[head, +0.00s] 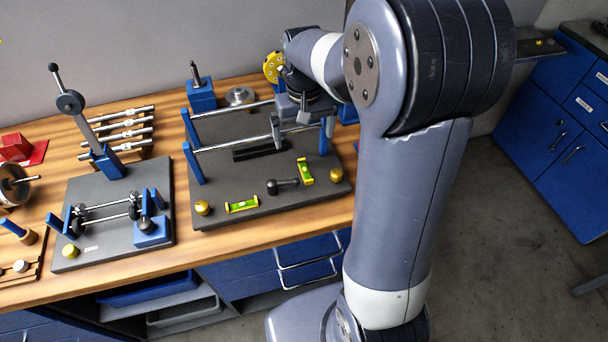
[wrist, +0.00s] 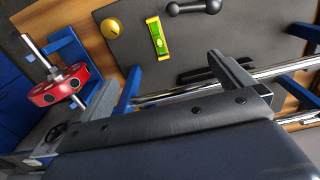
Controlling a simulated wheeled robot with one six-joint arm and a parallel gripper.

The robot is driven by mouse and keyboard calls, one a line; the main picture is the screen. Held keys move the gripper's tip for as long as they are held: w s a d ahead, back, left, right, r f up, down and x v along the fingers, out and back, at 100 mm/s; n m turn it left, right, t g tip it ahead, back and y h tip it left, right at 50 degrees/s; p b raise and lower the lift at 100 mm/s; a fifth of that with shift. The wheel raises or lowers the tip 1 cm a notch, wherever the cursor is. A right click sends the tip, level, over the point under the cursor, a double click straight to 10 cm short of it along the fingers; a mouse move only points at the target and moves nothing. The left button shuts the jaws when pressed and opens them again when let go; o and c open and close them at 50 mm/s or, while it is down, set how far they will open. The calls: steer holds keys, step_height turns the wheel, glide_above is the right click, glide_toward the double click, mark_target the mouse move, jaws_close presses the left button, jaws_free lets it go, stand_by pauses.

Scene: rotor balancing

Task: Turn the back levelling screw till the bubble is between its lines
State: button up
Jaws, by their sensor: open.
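The dark base plate (head: 225,211) carries two rails on blue posts. A brass knob-like screw (head: 202,208) sits at its front left corner and another (head: 336,174) at its right; one brass screw also shows in the wrist view (wrist: 111,28). I cannot make out a back levelling screw; my arm covers part of the plate's back. Two yellow levels with green vials, one at the front (head: 242,205) and one at the right (head: 305,171), lie on the plate; one shows in the wrist view (wrist: 157,38). Their bubbles are too small to judge. My gripper (head: 289,122) is open and empty above the rails.
A black-knobbed handle (head: 284,186) lies on the plate. A red rotor (wrist: 58,87) on a shaft stands beside the plate. A yellow disc (head: 273,65) stands behind. A second dark plate (head: 78,195) with a lever stand lies to the left.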

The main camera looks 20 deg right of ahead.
step_height(320, 180, down, 4)
steer(key=shift+r+b, duration=0.25)
steer(key=shift+b, duration=0.75)
steer(key=shift+r, duration=0.1)
step_height(320, 180, up, 10)
steer(key=p, duration=0.8)
steer(key=shift+p, duration=0.3)
step_height(320, 180, down, 10)
steer(key=b, duration=0.8)
steer(key=shift+b, duration=0.4)
steer(key=shift+r+p, duration=1.05)
steer(key=shift+p, duration=0.05)
